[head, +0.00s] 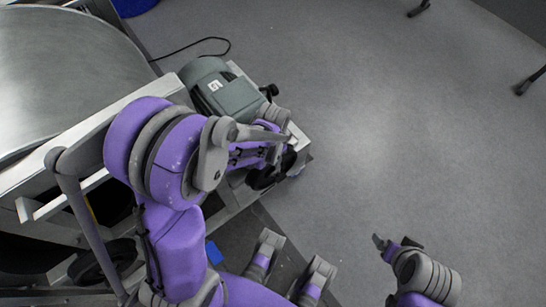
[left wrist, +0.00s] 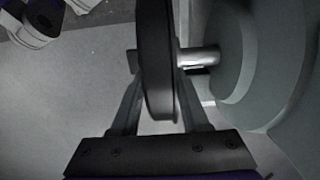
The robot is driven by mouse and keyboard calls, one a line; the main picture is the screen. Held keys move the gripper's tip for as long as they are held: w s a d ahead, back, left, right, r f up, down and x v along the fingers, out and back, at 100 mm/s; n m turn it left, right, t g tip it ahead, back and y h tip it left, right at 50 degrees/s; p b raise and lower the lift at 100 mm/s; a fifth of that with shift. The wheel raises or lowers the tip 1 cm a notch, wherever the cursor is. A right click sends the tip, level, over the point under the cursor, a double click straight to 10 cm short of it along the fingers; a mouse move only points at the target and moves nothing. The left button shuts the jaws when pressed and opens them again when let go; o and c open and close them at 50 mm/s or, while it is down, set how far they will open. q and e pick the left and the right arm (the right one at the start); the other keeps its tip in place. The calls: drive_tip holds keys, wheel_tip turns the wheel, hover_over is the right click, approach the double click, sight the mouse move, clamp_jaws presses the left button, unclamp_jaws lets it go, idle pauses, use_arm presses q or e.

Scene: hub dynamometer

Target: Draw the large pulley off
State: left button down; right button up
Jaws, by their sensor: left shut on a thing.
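The large pulley (left wrist: 157,60) is a black disc seen nearly edge-on in the left wrist view. My left gripper (left wrist: 159,100) is shut on it, one finger on each side. A bright metal shaft (left wrist: 200,57) runs between the pulley and the round grey-green motor face (left wrist: 234,58). I cannot tell whether the shaft end is still inside the pulley's bore. In the head view the grey-green motor (head: 228,95) sits on the metal frame, and my left gripper (head: 278,158) is beside its near end, partly hiding the dark pulley. My right gripper (head: 394,244) is empty over the floor, its fingers apart.
A large metal drum (head: 65,75) fills the upper left, beside the frame. A black wheel (head: 103,262) shows low at the left. A black cable (head: 205,42) lies behind the motor. The grey floor (head: 400,120) to the right is clear except for dark feet at the far edge.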

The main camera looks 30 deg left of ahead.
use_arm(q)
drive_tip(key=s+d, duration=0.3)
drive_tip(key=d, duration=0.5)
drive_tip(key=shift+s+d, duration=0.15)
drive_tip(key=shift+s, duration=0.05)
idle(1.4)
drive_tip(key=s+d, duration=0.2)
drive_tip(key=d, duration=0.3)
drive_tip(key=shift+s+d+b, duration=0.15)
drive_tip(key=shift+d+b, duration=0.15)
drive_tip(key=shift+b, duration=0.05)
idle(0.4)
